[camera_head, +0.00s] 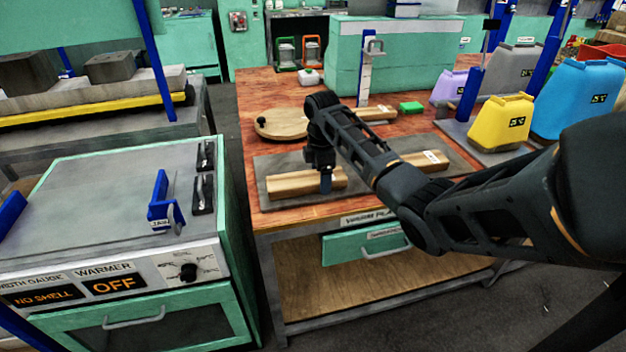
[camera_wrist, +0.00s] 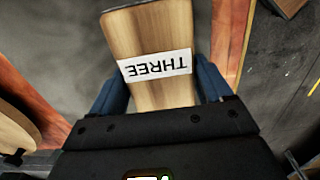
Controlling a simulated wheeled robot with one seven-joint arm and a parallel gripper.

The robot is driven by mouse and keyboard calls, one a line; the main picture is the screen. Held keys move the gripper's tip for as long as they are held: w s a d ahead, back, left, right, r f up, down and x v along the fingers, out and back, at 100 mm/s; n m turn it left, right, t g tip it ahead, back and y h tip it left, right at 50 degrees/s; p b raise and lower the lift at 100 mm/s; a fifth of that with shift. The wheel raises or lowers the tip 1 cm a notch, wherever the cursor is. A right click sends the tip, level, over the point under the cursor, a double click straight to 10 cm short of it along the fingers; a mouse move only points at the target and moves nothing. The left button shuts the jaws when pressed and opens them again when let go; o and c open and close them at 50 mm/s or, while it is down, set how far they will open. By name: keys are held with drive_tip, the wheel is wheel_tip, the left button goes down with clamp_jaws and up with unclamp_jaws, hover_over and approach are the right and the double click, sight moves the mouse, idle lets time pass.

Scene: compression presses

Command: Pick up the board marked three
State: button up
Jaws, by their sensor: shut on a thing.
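The board marked THREE (camera_wrist: 150,40) is a light wooden board with a white label, seen close up in the wrist view. In the head view it is the board (camera_head: 295,183) at the left end of the grey mat (camera_head: 268,165) on the wooden table. My gripper (camera_wrist: 158,95) has one blue finger on each side of it near the label and is shut on it. In the head view my gripper (camera_head: 325,182) points down over the board's right part and hides its label. I cannot tell whether the board touches the mat.
Another labelled board (camera_head: 418,160) lies to the right on the mat. A round wooden board (camera_head: 282,123) with a dark knob lies behind. Yellow (camera_head: 500,122) and blue (camera_head: 578,98) containers stand at the right. A warmer (camera_head: 130,220) stands left, across a floor gap.

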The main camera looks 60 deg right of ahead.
drive_tip(key=shift+r, duration=0.2)
wheel_tip(320, 180, up, 4)
drive_tip(key=shift+b, duration=0.35)
drive_tip(key=s+d+r+p, duration=0.3)
drive_tip(key=s+r+p, duration=0.2)
drive_tip(key=s, duration=0.6)
drive_tip(key=shift+r, duration=0.85)
drive_tip(key=shift+s+d, duration=0.1)
